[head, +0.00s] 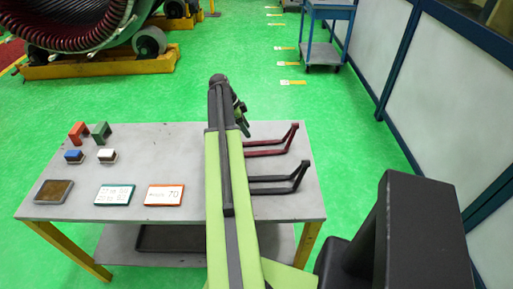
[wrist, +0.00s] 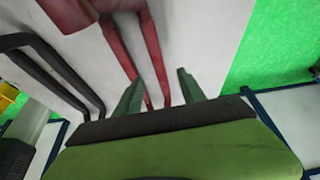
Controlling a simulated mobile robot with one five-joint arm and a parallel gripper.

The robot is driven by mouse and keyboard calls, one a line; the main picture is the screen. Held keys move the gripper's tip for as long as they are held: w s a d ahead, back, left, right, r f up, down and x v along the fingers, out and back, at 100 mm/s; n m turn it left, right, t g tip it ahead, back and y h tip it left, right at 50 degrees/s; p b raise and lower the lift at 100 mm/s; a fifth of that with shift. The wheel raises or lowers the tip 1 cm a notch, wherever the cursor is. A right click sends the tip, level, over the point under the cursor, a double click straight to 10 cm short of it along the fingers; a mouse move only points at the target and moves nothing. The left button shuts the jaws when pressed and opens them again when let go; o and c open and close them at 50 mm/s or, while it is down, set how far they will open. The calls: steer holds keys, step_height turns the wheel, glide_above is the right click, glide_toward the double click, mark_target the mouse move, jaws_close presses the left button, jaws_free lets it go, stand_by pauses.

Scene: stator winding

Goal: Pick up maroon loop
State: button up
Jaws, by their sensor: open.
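The maroon loop (head: 265,153) lies on the right part of the grey table, just right of my arm. In the wrist view the maroon loop (wrist: 154,45) has two long legs running down toward my gripper (wrist: 160,76). My gripper is open, with its two green fingers apart. One leg shows between the fingers; the other passes at the left finger. I cannot tell how far above the loop the fingers are. In the head view my gripper (head: 241,116) is at the loop's left end, partly hidden by my arm.
A black loop (head: 270,178) lies in front of the maroon one; it is at left in the wrist view (wrist: 66,72). Green floor surrounds the grey table (head: 160,150); a blue cart (head: 323,52) stands behind.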

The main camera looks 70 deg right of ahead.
mark_target(256, 142)
steer(key=b+x, duration=0.3)
steer(key=x, duration=0.1)
steer(key=b+x, duration=0.3)
steer(key=x, duration=0.1)
steer(key=shift+s+f, duration=0.15)
steer(key=shift+s, duration=0.15)
steer(key=shift+r, duration=0.2)
steer(key=shift+c, duration=0.2)
jaws_close()
stand_by(0.6)
